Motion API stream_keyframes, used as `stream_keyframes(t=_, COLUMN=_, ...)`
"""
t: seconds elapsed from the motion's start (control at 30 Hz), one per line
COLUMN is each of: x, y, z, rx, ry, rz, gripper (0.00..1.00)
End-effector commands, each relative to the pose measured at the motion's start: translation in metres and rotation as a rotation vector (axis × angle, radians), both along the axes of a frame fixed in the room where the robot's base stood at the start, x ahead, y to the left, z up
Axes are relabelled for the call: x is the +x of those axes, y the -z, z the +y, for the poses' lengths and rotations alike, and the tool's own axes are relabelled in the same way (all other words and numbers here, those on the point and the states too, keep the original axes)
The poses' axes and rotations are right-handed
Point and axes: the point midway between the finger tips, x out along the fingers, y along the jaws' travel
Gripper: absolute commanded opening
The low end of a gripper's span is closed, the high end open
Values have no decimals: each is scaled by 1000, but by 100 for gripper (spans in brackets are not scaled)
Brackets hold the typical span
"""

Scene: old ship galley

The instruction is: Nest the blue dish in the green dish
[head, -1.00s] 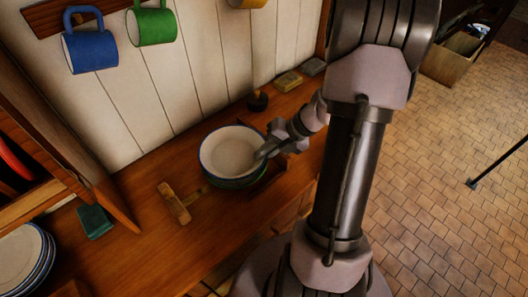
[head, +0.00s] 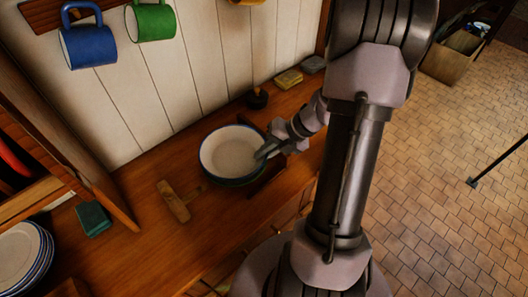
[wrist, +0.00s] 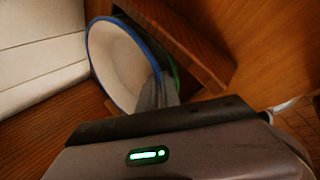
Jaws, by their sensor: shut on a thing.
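The blue dish (head: 228,150), white inside with a blue rim, is over the green dish (head: 243,182) on the wooden counter. Only a thin sliver of the green dish shows below it. My gripper (head: 264,152) is shut on the right side of the blue dish's rim. In the wrist view the blue dish (wrist: 118,62) fills the upper middle, with the green dish's rim (wrist: 173,70) close behind it. The fingers (wrist: 155,94) grip its near edge. I cannot tell whether the blue dish rests fully inside the green one.
A wooden tool (head: 173,201) lies left of the dishes. A teal block (head: 94,219) and a stack of blue-rimmed plates (head: 22,258) are further left. Blue (head: 88,44) and green (head: 150,20) mugs hang on the wall.

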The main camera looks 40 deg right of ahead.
Motion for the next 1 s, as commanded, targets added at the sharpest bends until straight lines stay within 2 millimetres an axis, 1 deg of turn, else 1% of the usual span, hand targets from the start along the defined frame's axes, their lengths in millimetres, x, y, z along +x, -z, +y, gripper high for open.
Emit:
stream_keyframes(t=0.27, x=0, y=3, z=0, rx=0, ry=0, rz=0, gripper=0)
stream_keyframes(t=0.3, x=0, y=3, z=0, rx=0, ry=0, rz=0, gripper=11)
stream_keyframes(t=0.37, x=0, y=3, z=0, rx=0, ry=0, rz=0, gripper=23)
stream_keyframes(t=0.4, x=0, y=3, z=0, rx=0, ry=0, rz=0, gripper=31)
stream_keyframes(t=0.43, x=0, y=3, z=0, rx=0, ry=0, rz=0, gripper=33)
stream_keyframes(t=1.0, x=-1, y=4, z=0, rx=-1, ry=-1, rz=1, gripper=33)
